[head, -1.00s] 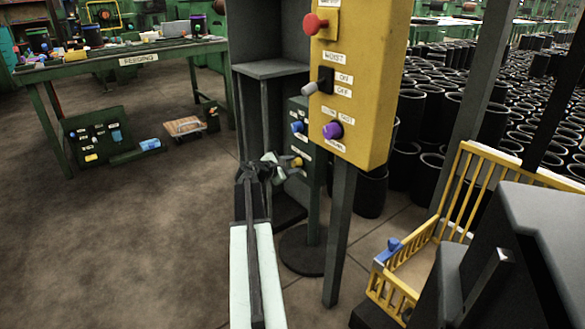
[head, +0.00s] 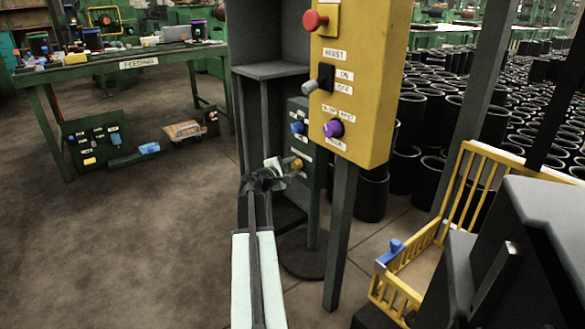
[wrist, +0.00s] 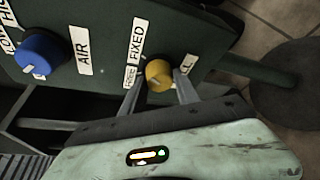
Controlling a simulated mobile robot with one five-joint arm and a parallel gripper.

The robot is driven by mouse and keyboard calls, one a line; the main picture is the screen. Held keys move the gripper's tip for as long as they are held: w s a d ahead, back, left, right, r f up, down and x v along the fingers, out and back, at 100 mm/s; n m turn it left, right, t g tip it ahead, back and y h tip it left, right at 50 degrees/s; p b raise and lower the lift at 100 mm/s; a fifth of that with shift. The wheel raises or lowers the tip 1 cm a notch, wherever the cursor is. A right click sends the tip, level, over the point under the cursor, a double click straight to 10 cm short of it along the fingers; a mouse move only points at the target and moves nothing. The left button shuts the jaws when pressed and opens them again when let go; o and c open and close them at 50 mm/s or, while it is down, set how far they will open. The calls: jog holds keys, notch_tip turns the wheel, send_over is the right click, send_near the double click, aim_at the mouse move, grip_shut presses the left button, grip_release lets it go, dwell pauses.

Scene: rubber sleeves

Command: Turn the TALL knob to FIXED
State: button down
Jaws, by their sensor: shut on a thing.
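The yellow knob (wrist: 158,73) sits on a dark green panel (wrist: 105,22) in the wrist view. A FIXED label (wrist: 137,38) is beside it, a partly covered label that seems to read FREE (wrist: 130,76) is at its left, and a label ending in LL (wrist: 185,66) is at its right. My gripper (wrist: 157,86) is shut on the yellow knob, one finger on each side. In the head view the knob (head: 297,163) shows just right of my gripper (head: 288,167). I cannot tell which label the knob's mark points to.
A blue knob (wrist: 40,53) labelled AIR is on the same panel. A yellow hoist box (head: 365,80) with a red button, a switch and a purple knob stands close in front at the right, on a dark post (head: 340,235). A yellow railing (head: 480,190) is further right.

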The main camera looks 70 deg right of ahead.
jog(key=shift+s, duration=0.15)
jog(key=c, duration=0.9)
grip_release()
jog(key=p+v, duration=0.1)
jog(key=v, duration=0.7)
jog(key=shift+p, duration=0.3)
jog(key=shift+d, duration=0.1)
